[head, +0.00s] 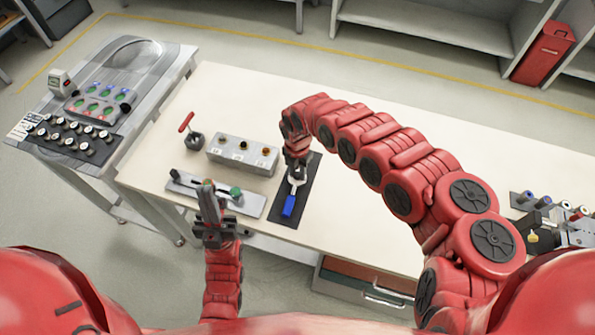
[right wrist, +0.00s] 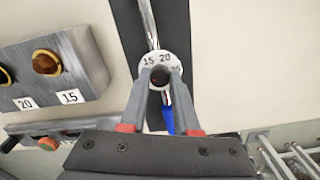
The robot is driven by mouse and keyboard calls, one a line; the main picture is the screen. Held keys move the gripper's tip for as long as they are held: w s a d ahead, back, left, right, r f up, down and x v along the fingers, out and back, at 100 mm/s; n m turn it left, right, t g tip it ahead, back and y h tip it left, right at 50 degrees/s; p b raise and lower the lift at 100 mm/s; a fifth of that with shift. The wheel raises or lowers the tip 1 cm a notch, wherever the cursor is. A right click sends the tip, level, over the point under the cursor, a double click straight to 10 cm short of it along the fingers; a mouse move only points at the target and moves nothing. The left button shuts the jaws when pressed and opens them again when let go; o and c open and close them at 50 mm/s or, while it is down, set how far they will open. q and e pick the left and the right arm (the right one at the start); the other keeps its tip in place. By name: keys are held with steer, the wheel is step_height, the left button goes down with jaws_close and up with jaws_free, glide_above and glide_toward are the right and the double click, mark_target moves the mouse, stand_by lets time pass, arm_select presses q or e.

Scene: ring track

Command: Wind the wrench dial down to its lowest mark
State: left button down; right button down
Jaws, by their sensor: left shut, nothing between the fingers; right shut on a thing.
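The wrench has a silver shaft and a blue handle (head: 289,206). It lies on a black mat (head: 312,185) on the bench. In the right wrist view its white dial (right wrist: 163,57) shows the marks 15 and 20 and a partly hidden mark at the right. My right gripper (head: 297,168) reaches down over the wrench. In the right wrist view its fingers (right wrist: 161,78) are shut on the dark knob at the middle of the dial. My left gripper (head: 207,190) is shut and empty, over the bench's front edge, left of the wrench.
A grey block with numbered sockets (head: 242,154) stands left of the mat, showing 20 and 15 in the right wrist view. A plate with a green knob (head: 235,192) lies near the left gripper. A red-handled tool (head: 187,123) stands behind. Bench space behind the mat is clear.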

steer(key=c, duration=0.6)
jaws_free()
steer(key=shift+c, duration=0.2)
steer(key=shift+r, duration=0.1)
steer(key=shift+w+r, duration=0.1)
steer(key=shift+r, duration=0.15)
step_height(320, 180, up, 11)
steer(key=b, duration=0.1)
step_height(320, 180, up, 6)
steer(key=p, duration=0.4)
glide_above(298, 173)
steer(key=shift+s+a, duration=0.1)
steer(key=shift+s, duration=0.1)
steer(key=shift+f, duration=0.15)
